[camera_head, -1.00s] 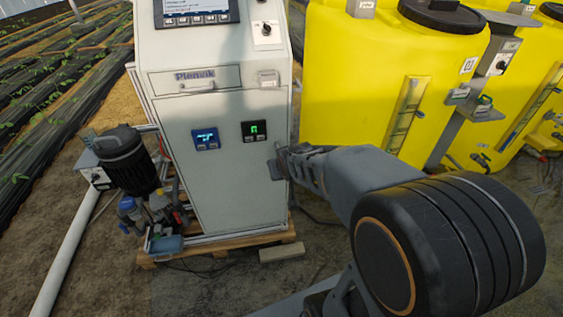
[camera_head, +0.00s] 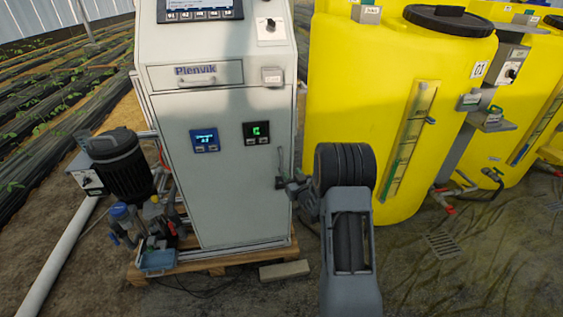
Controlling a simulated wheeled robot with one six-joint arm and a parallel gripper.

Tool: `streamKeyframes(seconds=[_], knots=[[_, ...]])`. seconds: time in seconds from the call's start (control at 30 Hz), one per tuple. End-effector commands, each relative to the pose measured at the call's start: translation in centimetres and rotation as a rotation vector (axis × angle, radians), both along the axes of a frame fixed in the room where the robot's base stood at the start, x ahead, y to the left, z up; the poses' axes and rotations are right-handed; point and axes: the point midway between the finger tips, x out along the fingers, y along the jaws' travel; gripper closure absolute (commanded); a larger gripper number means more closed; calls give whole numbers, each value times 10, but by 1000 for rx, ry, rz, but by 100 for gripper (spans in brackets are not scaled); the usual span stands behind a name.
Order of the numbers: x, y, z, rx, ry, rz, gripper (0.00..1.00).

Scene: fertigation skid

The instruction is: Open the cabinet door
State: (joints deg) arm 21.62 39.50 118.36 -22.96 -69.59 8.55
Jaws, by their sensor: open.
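The light-grey cabinet (camera_head: 158,52) stands on a wooden pallet. Its front door (camera_head: 233,195) looks closed, flush with the frame. A small dark handle (camera_head: 280,165) sits at the door's right edge, about mid-height. My gripper (camera_head: 289,187) is open at the lower right of the handle, close to the cabinet's right edge. The gripper is small in the picture and partly hidden behind my wrist, so I cannot tell whether it touches the handle.
Yellow tanks (camera_head: 345,90) stand right of the cabinet. A black motor pump (camera_head: 122,165) with fittings stands at its left. A wooden pallet (camera_head: 215,263) juts out below the door, with a loose block (camera_head: 284,270) beside it.

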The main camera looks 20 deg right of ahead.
Motion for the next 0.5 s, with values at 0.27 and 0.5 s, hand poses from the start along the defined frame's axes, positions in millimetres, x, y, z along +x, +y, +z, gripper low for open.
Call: streamKeyframes(seconds=[0.27, 0.5], knots=[[55, 1, 0, 0, 0, 2, 59], [89, 0, 0, 1, 1, 0, 59]])
